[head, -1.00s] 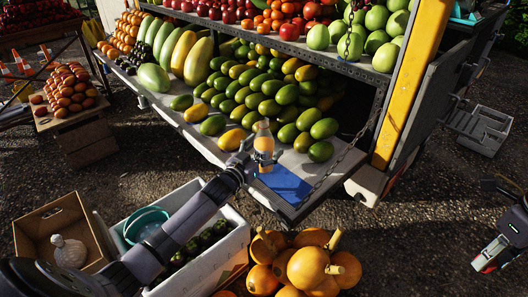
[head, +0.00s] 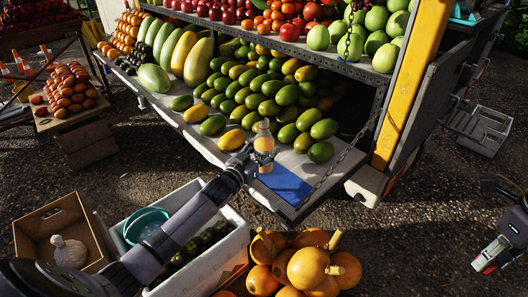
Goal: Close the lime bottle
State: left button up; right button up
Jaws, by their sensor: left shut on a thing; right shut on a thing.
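A small bottle (head: 264,138) with pale orange contents and a clear upper part stands upright by the blue mat (head: 290,186) on the truck's lower shelf. My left gripper (head: 263,157) is shut on this bottle around its body, reaching in from the lower left. Its fingers hide part of the bottle. The bottle's top is too small to tell whether a cap is on it. My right gripper (head: 488,262) is at the far right, over the ground and well apart from the bottle. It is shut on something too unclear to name.
Mangoes (head: 272,88) crowd the shelf behind the bottle. A chain (head: 345,155) hangs at the shelf's right corner. Pumpkins (head: 307,268), a white crate (head: 217,262) and a cardboard box (head: 32,232) holding a white jug (head: 70,252) sit below.

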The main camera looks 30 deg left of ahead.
pick_arm(q)
jog(key=c, duration=0.4)
jog(key=shift+r, duration=0.2)
